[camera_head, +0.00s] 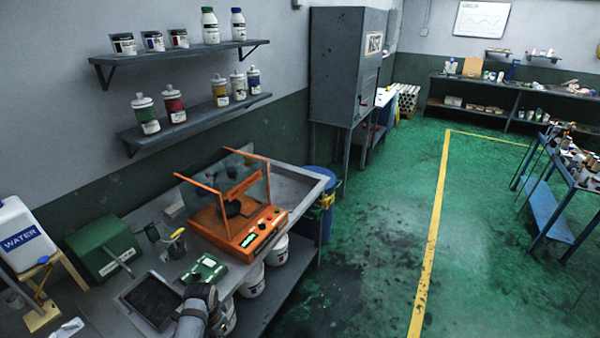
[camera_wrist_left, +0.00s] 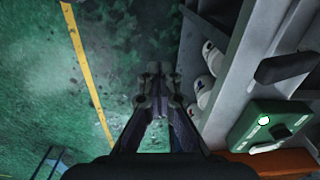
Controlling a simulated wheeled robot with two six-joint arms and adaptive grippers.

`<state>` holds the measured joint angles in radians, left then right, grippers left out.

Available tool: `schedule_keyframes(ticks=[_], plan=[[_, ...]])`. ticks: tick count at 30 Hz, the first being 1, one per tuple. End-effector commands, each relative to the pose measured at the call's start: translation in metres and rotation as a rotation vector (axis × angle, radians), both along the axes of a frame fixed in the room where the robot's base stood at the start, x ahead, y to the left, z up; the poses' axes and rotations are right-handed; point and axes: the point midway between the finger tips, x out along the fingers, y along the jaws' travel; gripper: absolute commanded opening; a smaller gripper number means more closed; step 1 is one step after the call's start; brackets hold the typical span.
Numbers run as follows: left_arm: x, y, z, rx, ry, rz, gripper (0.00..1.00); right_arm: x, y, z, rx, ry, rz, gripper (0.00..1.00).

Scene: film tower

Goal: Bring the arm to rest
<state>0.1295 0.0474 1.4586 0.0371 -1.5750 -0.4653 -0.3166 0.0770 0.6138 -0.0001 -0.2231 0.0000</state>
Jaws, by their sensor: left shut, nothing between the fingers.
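My left arm (camera_head: 201,306) comes in at the bottom of the head view, in front of the workbench's near part. Its gripper cannot be made out there. In the left wrist view my left gripper (camera_wrist_left: 156,92) points down past the bench's edge toward the green floor (camera_wrist_left: 110,50). Its dark fingers come together at the tips, and nothing is held between them. My right gripper is in neither view.
The bench (camera_head: 290,180) holds an orange scale (camera_head: 250,238), a green device (camera_head: 205,269), a dark tray (camera_head: 152,300) and a green box (camera_head: 100,249). White tubs (camera_head: 252,281) stand below. A water container (camera_head: 22,235) is at left. Open floor (camera_head: 375,235) lies right.

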Motion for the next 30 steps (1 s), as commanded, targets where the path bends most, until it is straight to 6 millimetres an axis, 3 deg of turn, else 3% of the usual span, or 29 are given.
schedule_keyframes(ticks=[1, 6, 11, 15, 19, 21, 24, 27, 30], plan=[[-0.007, 0.001, -0.022, 0.002, 0.004, 0.014, 0.00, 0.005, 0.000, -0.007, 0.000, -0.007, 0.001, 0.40], [-0.029, 0.006, -0.087, 0.010, -0.006, 0.071, 0.00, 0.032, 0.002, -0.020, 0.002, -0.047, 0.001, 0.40], [-0.072, 0.014, -0.172, 0.021, -0.016, 0.145, 0.00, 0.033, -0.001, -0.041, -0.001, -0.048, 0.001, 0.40], [-0.146, 0.023, -0.271, 0.034, -0.031, 0.236, 0.00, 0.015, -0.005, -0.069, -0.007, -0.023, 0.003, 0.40], [-0.230, 0.032, -0.345, 0.042, -0.055, 0.319, 0.00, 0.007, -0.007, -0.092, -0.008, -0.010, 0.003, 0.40], [-0.272, 0.036, -0.372, 0.043, -0.067, 0.356, 0.00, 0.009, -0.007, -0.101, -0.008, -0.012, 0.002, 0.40], [-0.320, 0.040, -0.394, 0.042, -0.084, 0.398, 0.00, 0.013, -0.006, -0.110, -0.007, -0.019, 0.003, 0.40], [-0.348, 0.042, -0.404, 0.040, -0.097, 0.423, 0.00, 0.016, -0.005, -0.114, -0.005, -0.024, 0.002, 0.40], [-0.358, 0.043, -0.406, 0.039, -0.103, 0.433, 0.00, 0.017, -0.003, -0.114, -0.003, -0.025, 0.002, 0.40]])
